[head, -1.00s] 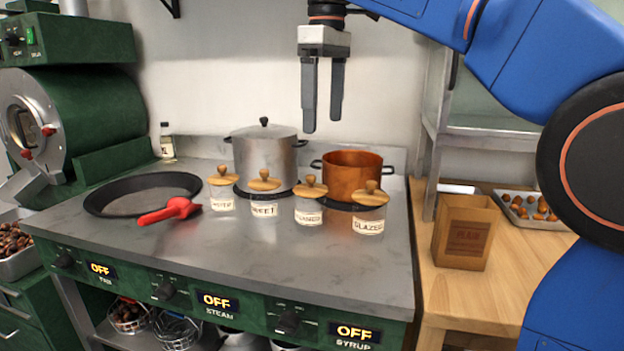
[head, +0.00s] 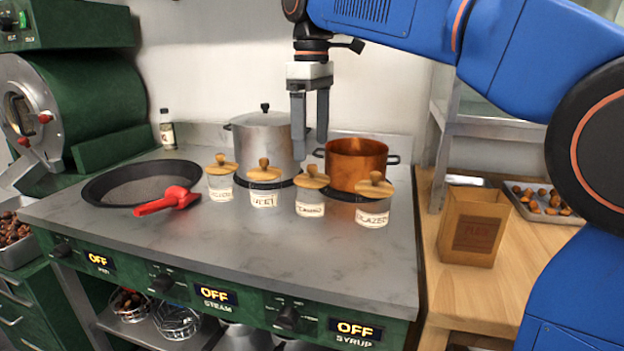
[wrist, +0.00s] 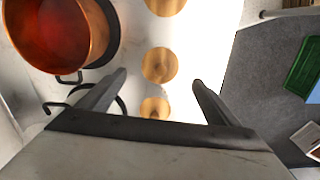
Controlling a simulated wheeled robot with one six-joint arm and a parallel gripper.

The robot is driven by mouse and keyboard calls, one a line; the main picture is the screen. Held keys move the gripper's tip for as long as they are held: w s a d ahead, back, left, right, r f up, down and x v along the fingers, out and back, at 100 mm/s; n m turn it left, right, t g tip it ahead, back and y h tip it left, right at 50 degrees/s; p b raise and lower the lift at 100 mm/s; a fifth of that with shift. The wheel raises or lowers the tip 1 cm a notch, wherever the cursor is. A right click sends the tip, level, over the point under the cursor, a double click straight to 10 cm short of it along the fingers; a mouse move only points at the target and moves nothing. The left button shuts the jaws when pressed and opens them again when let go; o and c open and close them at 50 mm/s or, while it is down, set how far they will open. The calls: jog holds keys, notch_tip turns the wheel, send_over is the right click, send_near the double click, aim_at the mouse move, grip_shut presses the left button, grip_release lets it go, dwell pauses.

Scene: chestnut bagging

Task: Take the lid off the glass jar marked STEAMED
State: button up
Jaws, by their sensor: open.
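The jar marked STEAMED (head: 310,208) is the third from the left in a row of glass jars on the steel worktop; its label is blurred. Its round wooden lid (head: 312,177) with a knob is on it. In the wrist view this appears to be the middle wooden lid (wrist: 159,65). My gripper (head: 310,148) is open and empty, fingers pointing down, above the lid with a clear gap. In the wrist view the fingertips (wrist: 158,78) lie to either side of the row of lids.
Lidded jars marked SWEET (head: 264,199) and GLAZED (head: 372,217) flank it closely. A copper pot (head: 358,172) and a steel pot (head: 262,140) stand behind. The front worktop is clear.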

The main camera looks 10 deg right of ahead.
aim_at(312, 165)
jog(key=shift+f, duration=3.35)
jog(key=c, duration=1.1)
